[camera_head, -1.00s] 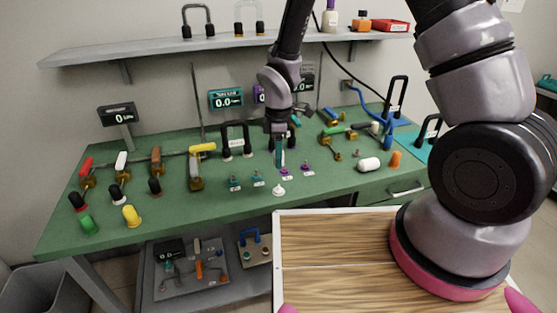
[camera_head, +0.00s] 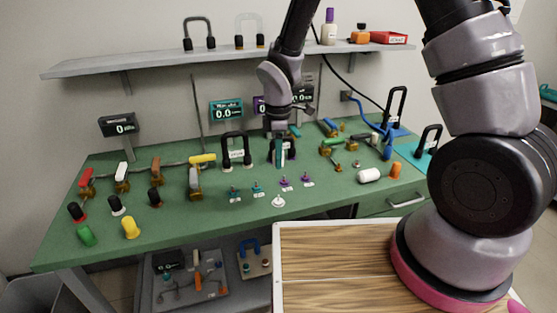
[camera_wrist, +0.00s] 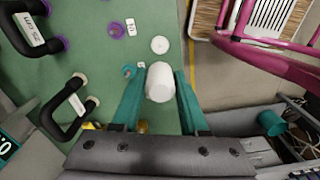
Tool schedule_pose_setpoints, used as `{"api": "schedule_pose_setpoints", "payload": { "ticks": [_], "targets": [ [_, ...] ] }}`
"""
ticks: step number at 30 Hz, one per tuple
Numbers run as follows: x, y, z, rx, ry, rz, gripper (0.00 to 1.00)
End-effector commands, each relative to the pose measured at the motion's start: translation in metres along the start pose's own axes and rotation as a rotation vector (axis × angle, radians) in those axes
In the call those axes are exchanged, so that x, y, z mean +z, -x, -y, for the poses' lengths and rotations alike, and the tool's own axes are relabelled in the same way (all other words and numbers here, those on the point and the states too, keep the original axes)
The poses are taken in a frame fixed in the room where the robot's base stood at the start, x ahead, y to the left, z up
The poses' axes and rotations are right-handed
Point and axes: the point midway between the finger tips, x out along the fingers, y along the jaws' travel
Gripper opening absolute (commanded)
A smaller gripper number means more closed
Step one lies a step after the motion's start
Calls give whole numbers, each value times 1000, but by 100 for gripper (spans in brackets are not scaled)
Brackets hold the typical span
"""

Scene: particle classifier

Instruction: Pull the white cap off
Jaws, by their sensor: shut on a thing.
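My gripper (camera_wrist: 157,84) has teal fingers, shut on a white rounded cap (camera_wrist: 158,82) that shows between the fingertips in the wrist view. In the head view my gripper (camera_head: 280,164) is near the middle of the green bench (camera_head: 190,222), and the near finger hides the cap. I cannot tell whether the cap still touches anything beneath it. A small white round piece (camera_head: 278,201) stands on the bench in front of my gripper; it also shows in the wrist view (camera_wrist: 160,45).
Small purple (camera_head: 285,182) and teal (camera_head: 235,193) fittings stand close by. A black handle (camera_head: 225,151) stands left of my gripper. A white cylinder (camera_head: 369,175) lies to the right. Coloured caps and valves line the bench's left side. A wood-topped tray (camera_head: 340,270) is in front.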

Motion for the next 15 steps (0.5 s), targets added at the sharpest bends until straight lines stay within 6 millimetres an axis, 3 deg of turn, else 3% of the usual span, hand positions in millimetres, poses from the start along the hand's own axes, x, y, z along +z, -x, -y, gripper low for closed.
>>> {"api": "schedule_pose_setpoints", "payload": {
  "ticks": [15],
  "targets": [
    [0,7,0,0,0,1,0]
  ]
}}
